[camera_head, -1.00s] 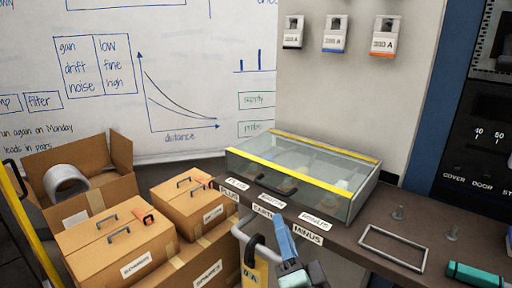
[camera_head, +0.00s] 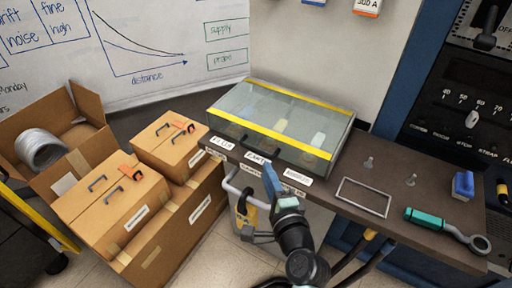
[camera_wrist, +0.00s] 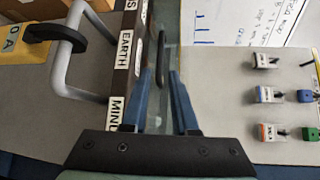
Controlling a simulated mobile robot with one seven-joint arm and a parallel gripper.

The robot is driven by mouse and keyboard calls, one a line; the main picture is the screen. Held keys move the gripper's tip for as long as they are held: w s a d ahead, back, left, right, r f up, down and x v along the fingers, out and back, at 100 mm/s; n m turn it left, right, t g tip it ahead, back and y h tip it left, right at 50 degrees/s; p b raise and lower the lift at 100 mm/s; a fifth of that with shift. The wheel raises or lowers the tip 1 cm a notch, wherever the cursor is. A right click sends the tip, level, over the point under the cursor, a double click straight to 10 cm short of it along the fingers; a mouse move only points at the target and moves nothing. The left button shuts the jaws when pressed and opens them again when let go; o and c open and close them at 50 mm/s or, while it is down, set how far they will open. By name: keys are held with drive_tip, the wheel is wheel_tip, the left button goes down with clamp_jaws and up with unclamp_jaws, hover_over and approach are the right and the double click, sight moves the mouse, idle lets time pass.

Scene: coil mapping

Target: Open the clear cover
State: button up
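The clear cover (camera_head: 262,101) is a glass-like box lid with yellow strips along its front and back top edges. It lies down over several pale and dark parts on the brown bench. A dark handle (camera_wrist: 161,58) shows near its front face in the wrist view. My gripper (camera_head: 270,180) has blue fingers and is in front of the bench's front edge, near the white labels. In the wrist view my gripper (camera_wrist: 158,100) is open, with nothing held between its fingers. The handle is ahead of the fingers; I cannot tell whether they touch it.
A metal frame (camera_head: 364,197), a teal-handled tool (camera_head: 440,224) and a blue block (camera_head: 463,185) lie on the bench's right. Cardboard boxes (camera_head: 115,205) stand at left.

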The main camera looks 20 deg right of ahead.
sight(257, 150)
drive_tip(key=w, duration=0.3)
drive_tip(key=w+f+b, duration=0.1)
drive_tip(key=w, duration=0.2)
drive_tip(key=w+d, duration=0.1)
drive_tip(key=w, duration=0.2)
drive_tip(key=shift+w+f, duration=0.25)
drive_tip(key=shift+w, duration=0.1)
clamp_jaws()
idle(0.9)
